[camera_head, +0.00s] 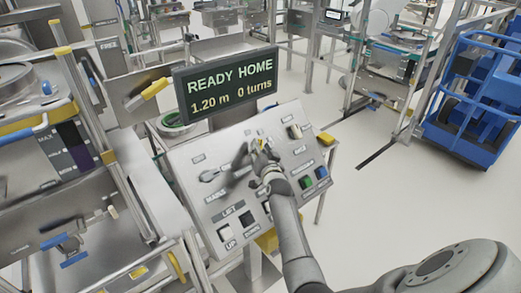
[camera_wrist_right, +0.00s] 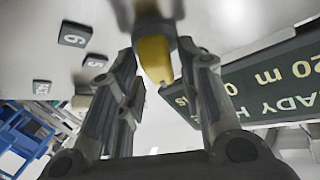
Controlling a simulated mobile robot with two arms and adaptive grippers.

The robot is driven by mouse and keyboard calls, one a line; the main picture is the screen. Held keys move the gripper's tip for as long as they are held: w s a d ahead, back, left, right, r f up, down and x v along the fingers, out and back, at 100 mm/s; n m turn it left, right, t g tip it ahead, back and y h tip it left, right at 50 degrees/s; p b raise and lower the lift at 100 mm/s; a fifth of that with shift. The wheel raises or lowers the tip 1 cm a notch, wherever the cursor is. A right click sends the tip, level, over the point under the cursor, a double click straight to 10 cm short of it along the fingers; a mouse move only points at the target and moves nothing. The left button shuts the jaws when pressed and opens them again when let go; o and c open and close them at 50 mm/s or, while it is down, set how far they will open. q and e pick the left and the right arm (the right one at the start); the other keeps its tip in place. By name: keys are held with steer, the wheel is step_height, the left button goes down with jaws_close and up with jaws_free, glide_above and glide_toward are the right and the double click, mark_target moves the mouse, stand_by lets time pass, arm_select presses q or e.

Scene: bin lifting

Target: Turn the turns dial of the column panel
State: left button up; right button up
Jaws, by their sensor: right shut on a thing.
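The column panel (camera_head: 190,180) is a tilted light-grey plate with labelled buttons and dials. My right gripper (camera_head: 259,152) is at its upper middle, shut on the turns dial. In the right wrist view the dial's yellow part (camera_wrist_right: 154,60) lies between the two fingers of my right gripper (camera_wrist_right: 158,85); the rest of the dial is largely hidden. In the head view the fingers cover most of the dial. The display (camera_head: 226,88) above the panel reads "READY HOME", "1.20 m" and "0 turns". My left gripper is not in view.
Lower on the panel are a button marked UP (camera_head: 225,233), a green button (camera_head: 306,182) and a blue button (camera_head: 321,172). A metal machine frame (camera_head: 150,185) stands close on the left. A blue cart (camera_head: 470,100) stands at the right. The floor right of the panel is clear.

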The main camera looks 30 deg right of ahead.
steer(key=o, duration=0.7)
steer(key=shift+w+d+r, duration=0.1)
steer(key=shift+r, duration=0.3)
steer(key=shift+o, duration=0.2)
steer(key=shift+w+f, duration=0.15)
steer(key=shift+f, duration=0.15)
steer(key=shift+s+a, duration=0.25)
steer(key=shift+s, duration=0.4)
steer(key=v, duration=1)
steer(key=shift+s, duration=0.35)
steer(key=shift+a+r, duration=0.1)
